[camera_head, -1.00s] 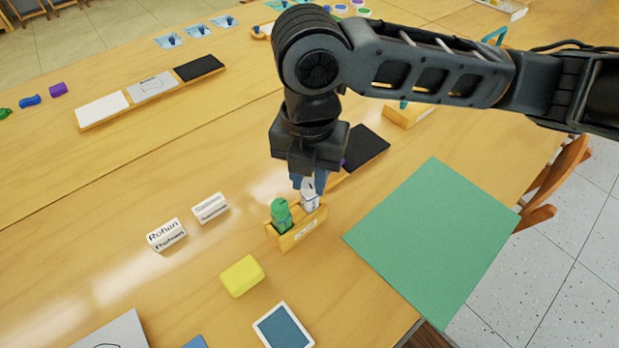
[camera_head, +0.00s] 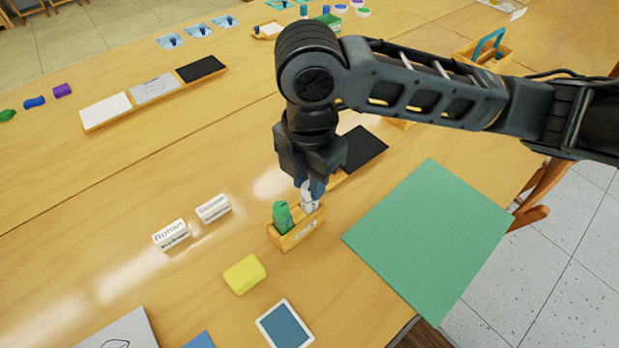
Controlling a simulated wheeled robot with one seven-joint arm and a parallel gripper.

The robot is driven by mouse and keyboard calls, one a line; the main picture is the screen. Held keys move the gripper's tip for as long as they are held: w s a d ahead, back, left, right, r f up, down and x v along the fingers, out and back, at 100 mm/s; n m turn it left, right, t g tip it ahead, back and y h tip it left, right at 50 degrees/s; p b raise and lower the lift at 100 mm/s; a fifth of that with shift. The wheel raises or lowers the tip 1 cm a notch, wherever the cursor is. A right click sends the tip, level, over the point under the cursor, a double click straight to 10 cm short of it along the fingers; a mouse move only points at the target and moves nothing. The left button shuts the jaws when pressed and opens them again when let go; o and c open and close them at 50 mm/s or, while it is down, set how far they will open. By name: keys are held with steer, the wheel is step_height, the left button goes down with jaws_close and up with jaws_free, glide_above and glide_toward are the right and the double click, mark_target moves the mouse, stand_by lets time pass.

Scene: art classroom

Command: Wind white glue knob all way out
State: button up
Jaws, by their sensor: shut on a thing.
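The white glue (camera_head: 310,203) stands upright in the right part of a small wooden holder (camera_head: 301,232) near the middle of the table. My gripper (camera_head: 308,187) points down over it and is shut on its top, where the knob is. The fingers hide most of the knob, so how far out it is wound cannot be told. A green glue bottle (camera_head: 283,217) stands in the same holder, just left of the white one and apart from my fingers.
A yellow block (camera_head: 244,274) and a blue card (camera_head: 284,325) lie in front of the holder. Two name blocks (camera_head: 171,234) stand to its left. A green sheet (camera_head: 430,240) lies to the right. A black panel (camera_head: 362,149) lies behind the gripper.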

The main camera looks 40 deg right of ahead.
steer(key=shift+m+p, duration=1.4)
steer(key=shift+m, duration=1.8)
steer(key=o, duration=1.5)
steer(key=shift+f+n+b, duration=0.1)
steer(key=shift+n+b, duration=0.4)
steer(key=shift+n, duration=0.2)
steer(key=n+b, duration=0.2)
steer(key=n, duration=0.2)
steer(key=n+b, duration=0.2)
steer(key=n, duration=0.4)
